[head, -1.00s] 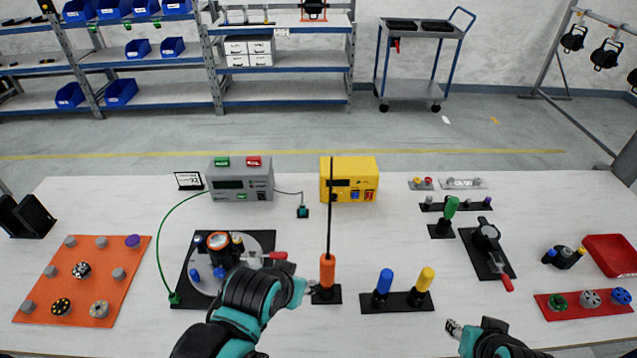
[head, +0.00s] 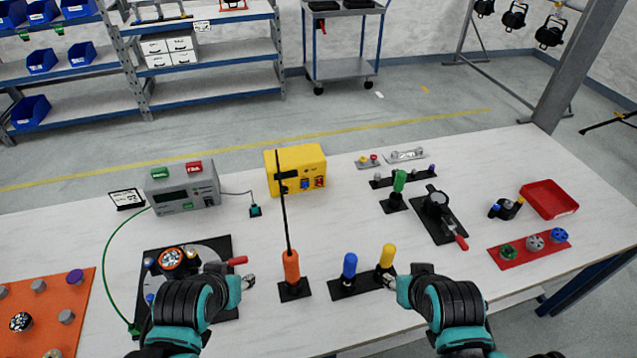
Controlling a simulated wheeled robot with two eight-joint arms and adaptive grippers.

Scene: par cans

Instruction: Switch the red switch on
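A yellow box (head: 296,168) stands at the back of the table in the head view. Its front face carries a red switch (head: 320,182) beside a blue switch (head: 305,184). The positions of the switches are too small to tell. My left gripper (head: 248,282) is over the front of the table, just left of the orange-handled rod, well in front of the yellow box. My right gripper (head: 390,282) is beside the yellow-topped handle, at front right of the box. Both grippers look small here, and whether their fingers are open or shut is unclear.
A grey box (head: 184,187) with green and red parts on top stands left of the yellow box. An orange upright handle with a tall thin rod (head: 291,268) stands in front of it. Blue (head: 349,266) and yellow (head: 387,256) handles stand to its right.

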